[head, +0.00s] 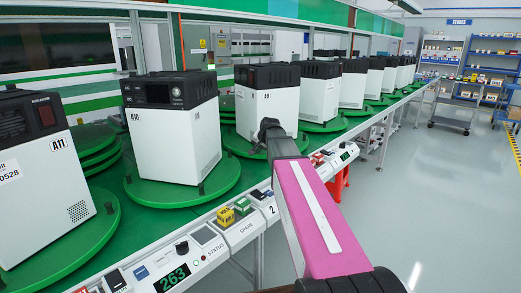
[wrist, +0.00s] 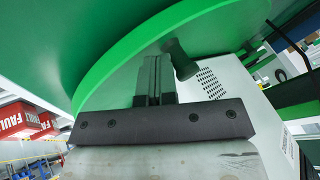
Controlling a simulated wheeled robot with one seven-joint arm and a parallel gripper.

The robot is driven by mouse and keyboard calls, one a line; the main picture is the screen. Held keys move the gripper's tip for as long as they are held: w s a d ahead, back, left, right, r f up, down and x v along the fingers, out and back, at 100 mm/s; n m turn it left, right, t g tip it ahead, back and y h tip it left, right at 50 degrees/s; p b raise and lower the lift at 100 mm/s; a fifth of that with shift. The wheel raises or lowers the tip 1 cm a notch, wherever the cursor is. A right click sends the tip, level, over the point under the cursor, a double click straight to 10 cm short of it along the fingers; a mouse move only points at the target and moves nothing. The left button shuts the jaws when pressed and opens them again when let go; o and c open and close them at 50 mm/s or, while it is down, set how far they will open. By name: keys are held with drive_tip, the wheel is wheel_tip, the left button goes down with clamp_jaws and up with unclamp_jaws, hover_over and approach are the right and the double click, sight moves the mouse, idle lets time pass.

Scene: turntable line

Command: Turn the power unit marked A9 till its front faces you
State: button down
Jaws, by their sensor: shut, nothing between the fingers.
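The power unit marked A9 (head: 262,104) is a white box with a black top, upright on a round green turntable (head: 236,146). My gripper (wrist: 155,80) is shut and empty at that rim, beside a dark upright peg (wrist: 180,60). I cannot tell whether they touch. In the head view, my gripper (head: 268,127) is in front of A9's lower part and hides some of it.
Unit A10 (head: 172,130) stands on its own turntable to the left, with A11 (head: 45,180) nearer. Several more units recede to the right.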

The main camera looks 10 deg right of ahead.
sight(239, 151)
drive_tip(key=shift+a, duration=0.1)
drive_tip(key=w+a, duration=0.1)
drive_tip(key=a, duration=0.1)
drive_tip(key=w+a, duration=0.2)
drive_tip(key=a, duration=0.1)
drive_tip(key=w+a, duration=0.2)
drive_tip(key=a, duration=0.1)
drive_tip(key=shift+w+a, duration=1.05)
drive_tip(key=shift+w, duration=0.05)
drive_tip(key=s, duration=0.2)
drive_tip(key=s+d, duration=0.1)
drive_tip(key=s, duration=0.1)
drive_tip(key=shift+s+d, duration=0.1)
drive_tip(key=shift+d, duration=0.1)
drive_tip(key=s+a+r, duration=0.2)
drive_tip(key=s+r, duration=0.3)
drive_tip(key=r, duration=0.3)
drive_tip(key=shift+s, duration=0.15)
